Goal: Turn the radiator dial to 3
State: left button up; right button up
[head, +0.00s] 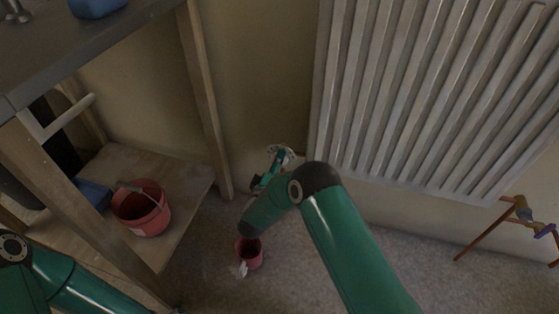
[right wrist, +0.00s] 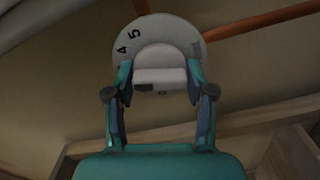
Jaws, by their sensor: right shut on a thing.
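The radiator dial (right wrist: 160,34) is a round white disc with a raised grip bar across its middle. In the right wrist view, the numbers 4 and 5 show on its left side. A dark mark shows on its right edge, too blurred to read. My right gripper (right wrist: 160,78) is shut on the dial's grip bar, one finger at each end. In the head view the dial (head: 285,152) sits low at the left of the radiator (head: 420,100), with my right gripper (head: 270,172) against it. My left arm shows at the lower left; its gripper is out of view.
A wooden shelf unit (head: 207,90) stands at the left, with a red bucket (head: 140,208) on its lower board. A small red pot (head: 249,253) stands on the floor below my right arm. Copper pipes with a brass valve (head: 522,209) show at the right.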

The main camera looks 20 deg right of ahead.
jog(key=shift+a+f+n, duration=0.2)
jog(key=shift+n, duration=0.2)
jog(key=o, duration=1.1)
jog(key=shift+r, duration=0.1)
jog(key=shift+d, duration=0.1)
jog(key=v, duration=1.2)
